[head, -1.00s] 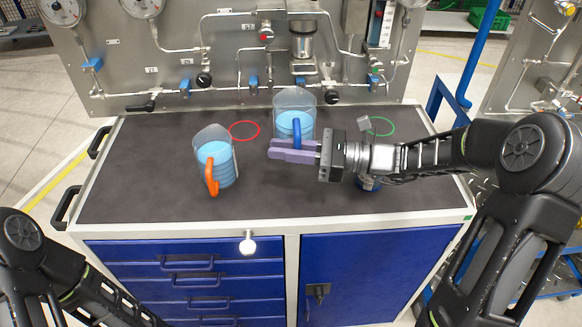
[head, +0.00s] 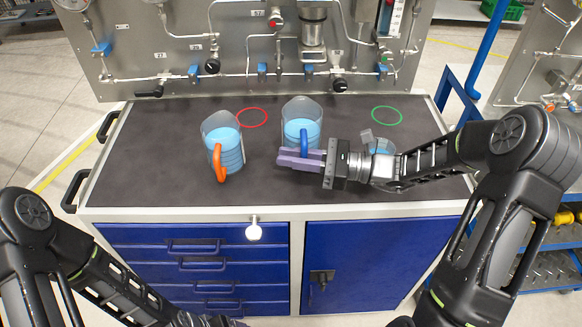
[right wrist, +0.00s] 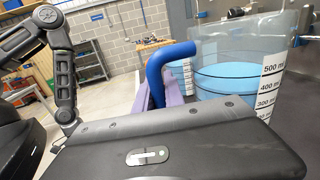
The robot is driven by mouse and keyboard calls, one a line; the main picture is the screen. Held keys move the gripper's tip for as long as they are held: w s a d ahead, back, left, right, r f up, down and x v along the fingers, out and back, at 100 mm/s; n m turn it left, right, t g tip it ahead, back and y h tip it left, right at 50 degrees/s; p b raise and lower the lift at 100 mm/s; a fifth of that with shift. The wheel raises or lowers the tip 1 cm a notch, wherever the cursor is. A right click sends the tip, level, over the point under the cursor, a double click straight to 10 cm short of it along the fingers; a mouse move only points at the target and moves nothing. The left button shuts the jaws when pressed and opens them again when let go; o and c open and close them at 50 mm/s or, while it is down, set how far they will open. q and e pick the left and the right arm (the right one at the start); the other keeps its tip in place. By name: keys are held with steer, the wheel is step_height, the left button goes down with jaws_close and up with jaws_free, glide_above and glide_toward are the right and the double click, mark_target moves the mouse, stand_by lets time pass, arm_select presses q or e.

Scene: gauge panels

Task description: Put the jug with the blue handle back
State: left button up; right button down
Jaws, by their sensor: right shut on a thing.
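The clear jug with the blue handle (head: 302,108) holds blue liquid and looks upright near the middle of the bench top. I cannot tell whether its base touches the bench. My right gripper (head: 300,160) is shut on its blue handle, on the near side. In the right wrist view, the handle (right wrist: 165,72) sits at the purple fingers, with the marked jug (right wrist: 245,75) to the right. A red ring (head: 252,117) lies left of the jug and a green ring (head: 387,115) to the right. My left gripper (head: 215,321) barely shows at the bottom edge; its jaws are unclear.
A jug with an orange handle (head: 223,140) stands to the left. Another clear container (head: 378,146) is partly hidden behind my right wrist. The gauge panel (head: 230,50) with pipes and valves rises behind the bench (head: 150,185). The left bench top is clear.

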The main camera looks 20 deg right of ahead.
step_height(320, 180, down, 3)
steer(key=shift+f, duration=0.35)
steer(key=shift+f, duration=0.2)
steer(key=c, duration=1.4)
jaws_free()
steer(key=shift+c, duration=0.2)
steer(key=shift+r, duration=0.15)
steer(key=shift+s+d, duration=0.2)
steer(key=shift+d, duration=0.25)
steer(key=b+v, duration=0.1)
steer(key=v, duration=1)
steer(key=shift+s, duration=0.1)
